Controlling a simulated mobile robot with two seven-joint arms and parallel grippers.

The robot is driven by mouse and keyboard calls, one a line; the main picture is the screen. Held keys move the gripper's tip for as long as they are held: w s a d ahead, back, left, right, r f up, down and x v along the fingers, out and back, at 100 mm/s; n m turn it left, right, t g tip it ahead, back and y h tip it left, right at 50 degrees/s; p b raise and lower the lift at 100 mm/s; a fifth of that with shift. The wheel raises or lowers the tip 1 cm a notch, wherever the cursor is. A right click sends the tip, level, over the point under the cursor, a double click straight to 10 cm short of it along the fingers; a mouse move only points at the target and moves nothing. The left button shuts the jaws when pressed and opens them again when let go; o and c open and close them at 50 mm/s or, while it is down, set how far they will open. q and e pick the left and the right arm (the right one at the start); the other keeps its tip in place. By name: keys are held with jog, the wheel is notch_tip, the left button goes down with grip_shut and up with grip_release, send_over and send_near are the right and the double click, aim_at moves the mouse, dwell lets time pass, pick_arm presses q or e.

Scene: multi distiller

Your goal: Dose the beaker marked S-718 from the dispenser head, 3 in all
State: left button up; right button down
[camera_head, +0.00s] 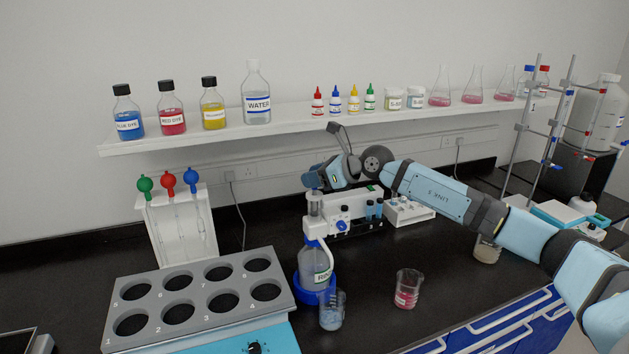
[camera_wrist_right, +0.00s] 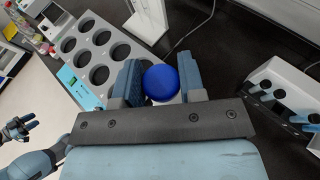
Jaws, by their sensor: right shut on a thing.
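The dispenser head (camera_head: 315,204) sits on a clear bottle (camera_head: 316,262) in a blue base ring. My right gripper (camera_head: 314,180) is at its top. In the right wrist view, its fingers (camera_wrist_right: 158,82) are shut on the round blue knob (camera_wrist_right: 160,83), which the head view hides. A beaker with bluish contents (camera_head: 332,312) stands just in front of the bottle. A beaker with pink contents (camera_head: 405,292) stands to its right, and a third beaker (camera_head: 487,250) is partly behind my right arm. No S-718 mark is readable. My left gripper (camera_wrist_right: 15,130) shows small in the wrist view.
A grey rack (camera_head: 195,296) with several numbered holes fills the front left. A pipette stand (camera_head: 180,225) is behind it. A wall shelf (camera_head: 280,122) carries bottles and flasks. A clamp stand (camera_head: 543,150) is at the right. Bare counter lies around the pink beaker.

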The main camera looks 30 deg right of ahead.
jog(key=shift+r, duration=0.3)
jog(key=c, duration=0.8)
grip_release()
jog(key=shift+s+d, duration=0.2)
jog(key=shift+s, duration=0.05)
jog(key=shift+b+v, duration=2.1)
jog(key=shift+v, duration=4.5)
jog(key=shift+a, duration=0.1)
